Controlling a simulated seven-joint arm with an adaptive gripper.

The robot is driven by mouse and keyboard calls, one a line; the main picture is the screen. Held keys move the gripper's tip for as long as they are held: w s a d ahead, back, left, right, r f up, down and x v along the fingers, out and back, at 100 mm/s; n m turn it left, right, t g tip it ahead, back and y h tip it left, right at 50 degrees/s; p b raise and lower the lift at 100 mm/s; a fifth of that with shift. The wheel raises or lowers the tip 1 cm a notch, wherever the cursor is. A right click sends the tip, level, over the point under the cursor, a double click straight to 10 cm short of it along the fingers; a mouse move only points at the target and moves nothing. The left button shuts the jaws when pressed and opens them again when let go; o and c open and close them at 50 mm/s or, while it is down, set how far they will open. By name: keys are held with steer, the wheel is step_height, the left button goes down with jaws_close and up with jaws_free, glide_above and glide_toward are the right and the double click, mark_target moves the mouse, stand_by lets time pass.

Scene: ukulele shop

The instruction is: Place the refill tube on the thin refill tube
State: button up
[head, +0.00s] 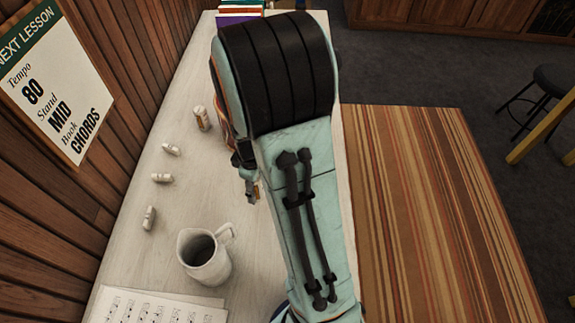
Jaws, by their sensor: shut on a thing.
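My gripper (250,191) is low over the pale table, seen from behind my arm. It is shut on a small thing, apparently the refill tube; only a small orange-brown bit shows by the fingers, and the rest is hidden. Three small white tubes lie on the table to the left: a far one (171,149), a middle one (161,178) and a near one (149,218). I cannot tell which is the thin refill tube. They are apart from my gripper.
A cream cylinder with a label (201,118) stands upright farther back.

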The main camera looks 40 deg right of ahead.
steer(key=s+d+r+m, duration=0.1)
steer(key=s+d+r, duration=0.5)
steer(key=s+r, duration=0.35)
steer(key=shift+m, duration=0.3)
steer(key=w+d+f, duration=0.2)
steer(key=w+d, duration=0.1)
steer(key=w+d+f, duration=0.2)
steer(key=w+f, duration=0.1)
steer(key=w+d+f, duration=0.3)
steer(key=w, duration=0.1)
steer(key=shift+w+d+f, duration=0.1)
steer(key=shift+d+f, duration=0.05)
steer(key=shift+d, duration=0.2)
steer(key=shift+w+d+f, duration=0.15)
steer(key=shift+d+f, duration=0.05)
steer(key=shift+f, duration=0.05)
steer(key=shift+w+d+f, duration=0.1)
steer(key=shift+w+f, duration=0.05)
steer(key=shift+f, duration=1.6)
